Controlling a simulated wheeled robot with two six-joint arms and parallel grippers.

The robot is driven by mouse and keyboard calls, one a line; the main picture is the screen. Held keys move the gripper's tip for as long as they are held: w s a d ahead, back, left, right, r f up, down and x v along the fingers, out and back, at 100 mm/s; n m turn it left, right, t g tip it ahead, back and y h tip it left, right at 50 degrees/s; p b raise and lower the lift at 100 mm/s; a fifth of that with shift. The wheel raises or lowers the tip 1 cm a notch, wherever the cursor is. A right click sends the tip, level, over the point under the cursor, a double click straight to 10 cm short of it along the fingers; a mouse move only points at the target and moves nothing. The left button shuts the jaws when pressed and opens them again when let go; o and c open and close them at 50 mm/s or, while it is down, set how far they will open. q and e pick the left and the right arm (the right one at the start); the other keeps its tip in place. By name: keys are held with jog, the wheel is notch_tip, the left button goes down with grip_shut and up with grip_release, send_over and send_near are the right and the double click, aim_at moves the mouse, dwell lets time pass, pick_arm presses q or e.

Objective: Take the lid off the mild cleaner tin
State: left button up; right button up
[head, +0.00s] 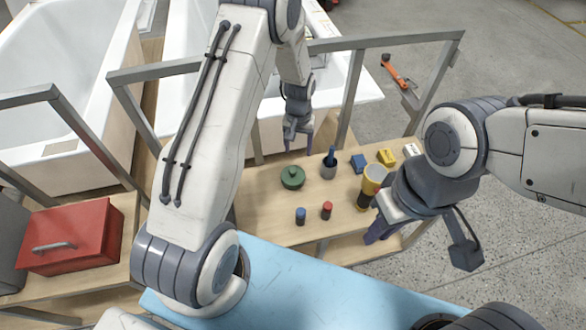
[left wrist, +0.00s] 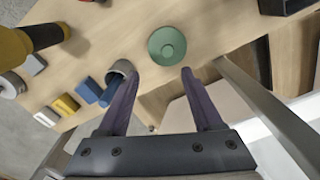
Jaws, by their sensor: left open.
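A round green tin with a knobbed green lid (head: 292,177) stands on the wooden bench; the lid is on it, and no label is readable. The lid also shows in the left wrist view (left wrist: 167,46), beyond my fingertips. My left gripper (head: 298,142) is open and empty, pointing down behind the tin in the head view. In the left wrist view its two fingers (left wrist: 161,74) are spread apart, with the lid roughly between and ahead of them. My right gripper (head: 378,231) is at the bench's right edge, near a yellow-and-black torch; its jaw opening is not clear.
A grey cup (head: 328,170) with a blue-handled tool stands right of the tin, close to my left finger. Blue (head: 358,163) and yellow (head: 387,157) blocks lie further right. Small blue (head: 300,216) and red (head: 326,210) cylinders stand in front. A metal rail (head: 385,42) runs behind.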

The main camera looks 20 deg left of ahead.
pick_arm(q)
jog(key=p, duration=0.1)
send_over(293, 170)
notch_tip(293, 170, down, 6)
jog(key=shift+w+d+f, duration=0.1)
jog(key=shift+f, duration=0.15)
jog(key=shift+f+p, duration=0.5)
jog(key=shift+f, duration=0.1)
jog(key=f+p, duration=0.1)
jog(key=f, duration=0.2)
jog(key=shift+s+f, duration=0.15)
jog(key=shift+s, duration=0.05)
jog(key=shift+f, duration=0.4)
grip_shut()
